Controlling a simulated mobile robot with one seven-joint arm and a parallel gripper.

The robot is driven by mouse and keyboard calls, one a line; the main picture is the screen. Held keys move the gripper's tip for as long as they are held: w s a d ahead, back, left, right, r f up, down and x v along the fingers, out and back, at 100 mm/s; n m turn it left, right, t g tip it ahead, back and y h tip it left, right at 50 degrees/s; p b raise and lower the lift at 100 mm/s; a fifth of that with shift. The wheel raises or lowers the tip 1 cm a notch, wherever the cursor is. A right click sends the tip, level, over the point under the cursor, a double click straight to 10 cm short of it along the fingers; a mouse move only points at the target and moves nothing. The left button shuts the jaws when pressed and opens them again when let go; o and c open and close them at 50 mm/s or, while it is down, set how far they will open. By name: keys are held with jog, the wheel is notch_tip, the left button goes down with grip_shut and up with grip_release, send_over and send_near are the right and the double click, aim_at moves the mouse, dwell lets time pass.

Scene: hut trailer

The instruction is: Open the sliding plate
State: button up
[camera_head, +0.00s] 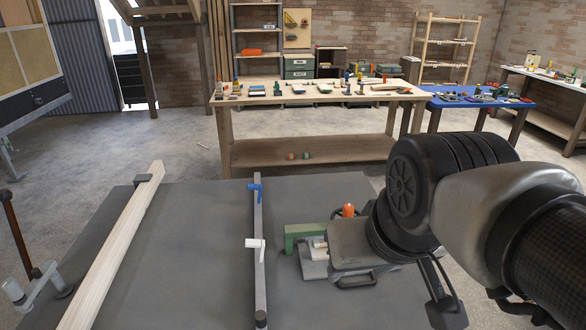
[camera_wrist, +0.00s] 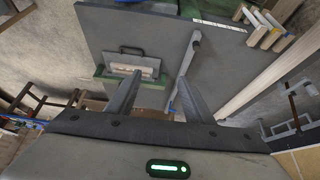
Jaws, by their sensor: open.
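A grey block-like fixture (camera_head: 350,243) with a dark loop handle (camera_head: 357,281) at its front sits on the dark grey tabletop, beside a green block (camera_head: 303,231). In the wrist view the green part (camera_wrist: 101,73) and a dark handle (camera_wrist: 132,50) show around a pale opening. I cannot tell for sure which part is the sliding plate. My gripper (camera_wrist: 158,90) is open and empty in the wrist view. Its fingers point toward the tabletop between the fixture and the metal rail, apparently apart from both. In the head view my arm covers part of the fixture's right side.
A long wooden beam (camera_head: 115,250) lies at the left. An orange knob (camera_head: 348,210) stands behind the fixture. A workbench (camera_head: 310,150) is beyond.

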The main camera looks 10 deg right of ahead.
jog(key=shift+w, duration=0.1)
jog(key=c, duration=0.4)
jog(key=shift+o, duration=0.2)
jog(key=m+g+b, duration=0.6)
jog(key=m+b, duration=1.1)
jog(key=m, duration=0.1)
send_over(359, 283)
notch_tip(359, 283, down, 25)
notch_tip(359, 283, down, 17)
jog(key=b, duration=0.3)
jog(key=shift+a+r, duration=0.1)
jog(key=shift+r, duration=0.05)
grip_shut()
